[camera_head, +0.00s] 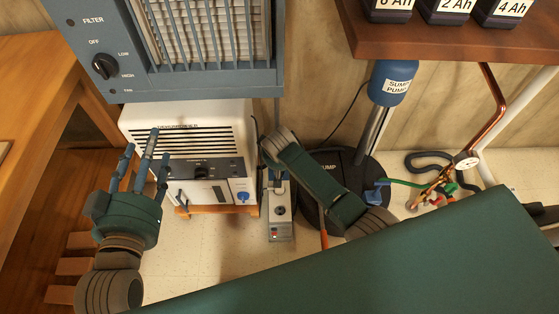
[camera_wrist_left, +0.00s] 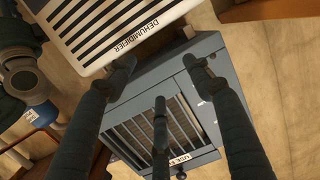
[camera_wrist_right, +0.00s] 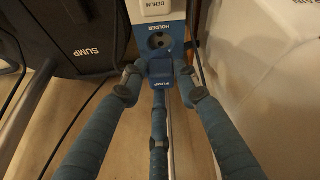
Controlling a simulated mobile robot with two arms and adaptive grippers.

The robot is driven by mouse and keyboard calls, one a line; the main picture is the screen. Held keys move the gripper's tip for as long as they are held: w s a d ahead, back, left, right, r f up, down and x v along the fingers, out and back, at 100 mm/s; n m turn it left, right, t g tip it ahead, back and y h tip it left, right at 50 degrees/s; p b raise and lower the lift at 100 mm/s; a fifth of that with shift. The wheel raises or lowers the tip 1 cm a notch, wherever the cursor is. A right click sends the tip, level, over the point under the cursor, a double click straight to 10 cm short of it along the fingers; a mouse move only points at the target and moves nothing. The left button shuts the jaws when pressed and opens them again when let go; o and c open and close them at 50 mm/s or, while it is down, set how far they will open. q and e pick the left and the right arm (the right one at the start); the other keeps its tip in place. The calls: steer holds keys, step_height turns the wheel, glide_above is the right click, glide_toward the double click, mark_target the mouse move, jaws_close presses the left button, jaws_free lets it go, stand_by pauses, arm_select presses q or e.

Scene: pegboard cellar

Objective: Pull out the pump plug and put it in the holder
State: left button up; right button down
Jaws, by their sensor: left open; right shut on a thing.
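The blue pump plug (camera_wrist_right: 160,66), labelled PUMP, is between the fingertips of my right gripper (camera_wrist_right: 160,76) in the right wrist view. The gripper is shut on it. Just beyond the plug is the blue holder (camera_wrist_right: 173,36), with a dark round opening facing the camera. The plug overlaps the holder's near edge in this view; I cannot tell whether they touch. In the head view a grey socket strip (camera_head: 281,228) lies on the floor below my right gripper, whose fingers are mostly hidden by its wrist. My left gripper (camera_head: 143,150) is open and empty in front of the dehumidifier.
The white dehumidifier (camera_head: 190,115) stands left of the strip. The black sump pump (camera_head: 345,160) is close on its right, with hoses and a pipe beyond. The filter unit (camera_head: 205,85) is above, and a wooden shelf (camera_head: 450,42) overhangs at upper right.

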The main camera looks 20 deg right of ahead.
stand_by(0.6)
steer(key=shift+p, duration=0.35)
arm_select(q)
steer(key=f, duration=0.1)
steer(key=f+g, duration=0.1)
steer(key=s+f, duration=0.1)
steer(key=shift+a+f+g+y, duration=0.1)
steer(key=shift+a+g+y, duration=0.2)
steer(key=shift+f, duration=0.1)
stand_by(0.7)
steer(key=shift+s+a+f+g+p, duration=0.2)
steer(key=shift+s+f+g, duration=0.2)
steer(key=shift+f, duration=0.35)
steer(key=shift+s+a+f+g+p, duration=0.15)
steer(key=shift+s+f+g, duration=0.2)
steer(key=shift+f, duration=0.35)
steer(key=shift+f, duration=0.1)
steer(key=shift+w+r, duration=0.1)
steer(key=shift+r, duration=0.1)
arm_select(e)
steer(key=shift+f, duration=0.2)
arm_select(q)
steer(key=shift+w+r+t, duration=0.2)
steer(key=shift+r+t, duration=0.05)
steer(key=shift+r, duration=0.1)
arm_select(e)
steer(key=shift+f, duration=0.2)
